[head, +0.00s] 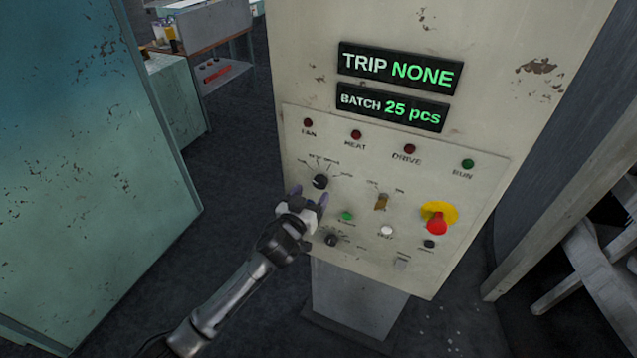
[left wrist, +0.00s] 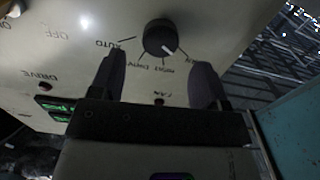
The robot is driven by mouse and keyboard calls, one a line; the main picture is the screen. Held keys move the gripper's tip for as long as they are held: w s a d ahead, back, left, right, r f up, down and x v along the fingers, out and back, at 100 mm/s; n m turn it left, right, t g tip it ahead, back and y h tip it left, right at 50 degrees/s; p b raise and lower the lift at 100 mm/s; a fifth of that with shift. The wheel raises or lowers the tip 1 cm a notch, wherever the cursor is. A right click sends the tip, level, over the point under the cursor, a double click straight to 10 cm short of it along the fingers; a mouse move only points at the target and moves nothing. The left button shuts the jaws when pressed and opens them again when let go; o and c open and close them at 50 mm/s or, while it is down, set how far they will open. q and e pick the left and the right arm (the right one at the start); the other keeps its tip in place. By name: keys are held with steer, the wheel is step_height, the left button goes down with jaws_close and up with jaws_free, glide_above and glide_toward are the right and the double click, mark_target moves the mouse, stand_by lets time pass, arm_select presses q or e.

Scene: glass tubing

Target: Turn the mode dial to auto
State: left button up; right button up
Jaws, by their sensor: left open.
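The black mode dial (head: 320,181) is on the left of the cream control panel (head: 480,175), with printed labels fanned above it. In the left wrist view, which shows the panel upside down, the dial (left wrist: 156,36) has a white pointer mark aimed to the lower right, away from the AUTO label (left wrist: 102,43) at its left. My left gripper (head: 310,194) is open just below the dial in the head view. In the left wrist view, its two dark fingers (left wrist: 159,75) are spread apart with the dial beyond and between them, apparently not touched. My right gripper is out of view.
The panel also carries a red emergency button (head: 436,222) on a yellow plate, a tan switch (head: 381,202), a lower dark knob (head: 331,239) and small push buttons. Displays above read TRIP NONE and BATCH 25 pcs. A teal cabinet (head: 80,170) stands at the left.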

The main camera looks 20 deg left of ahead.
mark_target(318, 184)
arm_select(q)
steer(key=shift+w+d, duration=0.15)
steer(key=shift+w, duration=2.4)
steer(key=shift+c, duration=0.3)
steer(key=c, duration=0.9)
steer(key=shift+o, duration=0.2)
